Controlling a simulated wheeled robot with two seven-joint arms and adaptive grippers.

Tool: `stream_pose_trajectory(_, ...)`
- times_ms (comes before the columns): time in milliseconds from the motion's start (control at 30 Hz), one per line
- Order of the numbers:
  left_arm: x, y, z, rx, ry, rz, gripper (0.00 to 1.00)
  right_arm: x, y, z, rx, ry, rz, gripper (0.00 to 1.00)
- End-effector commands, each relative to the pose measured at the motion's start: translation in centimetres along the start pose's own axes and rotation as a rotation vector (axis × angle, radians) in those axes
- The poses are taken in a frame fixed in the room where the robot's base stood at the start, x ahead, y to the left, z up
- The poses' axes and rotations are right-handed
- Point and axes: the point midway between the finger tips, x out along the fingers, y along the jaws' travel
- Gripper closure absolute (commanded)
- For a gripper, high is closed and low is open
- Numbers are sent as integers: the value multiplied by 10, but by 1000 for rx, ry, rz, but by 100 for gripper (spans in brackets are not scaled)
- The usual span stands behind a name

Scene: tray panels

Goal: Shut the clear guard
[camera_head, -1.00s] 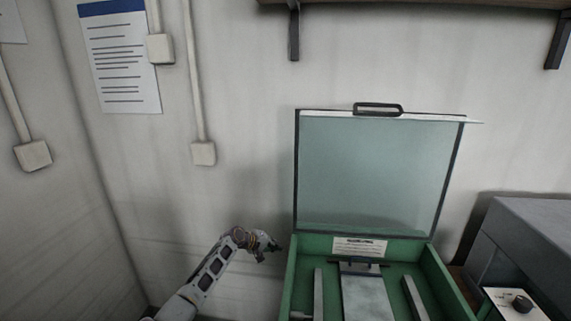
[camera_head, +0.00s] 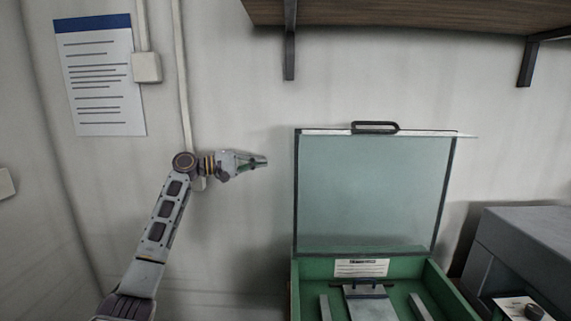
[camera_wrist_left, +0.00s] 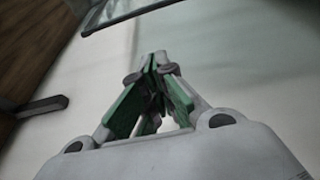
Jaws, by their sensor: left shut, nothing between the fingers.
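The clear guard (camera_head: 372,192) is a dark-framed transparent panel standing upright, open, at the back of a green tray box (camera_head: 305,272). A black handle (camera_head: 375,127) sits on its top edge. My left gripper (camera_head: 264,162) is shut and empty, left of the guard and a little below its top edge, apart from it in the picture. In the left wrist view the gripper (camera_wrist_left: 155,62) shows its closed fingers, with part of the guard's frame (camera_wrist_left: 125,16) beyond them at the top. My right gripper is not in view.
A wooden shelf (camera_head: 420,18) with dark brackets hangs above the guard. A grey machine (camera_head: 525,245) with a knob stands to the right of the box. A wall conduit and a paper notice (camera_head: 100,80) are at the left. The wall between the shelf and the guard is clear.

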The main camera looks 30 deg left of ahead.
Motion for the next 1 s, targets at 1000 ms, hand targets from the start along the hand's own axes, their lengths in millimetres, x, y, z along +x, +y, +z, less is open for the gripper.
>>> stream_pose_trajectory(1000, 55, 4, 1, 1, -2, 2, 100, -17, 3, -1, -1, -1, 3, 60)
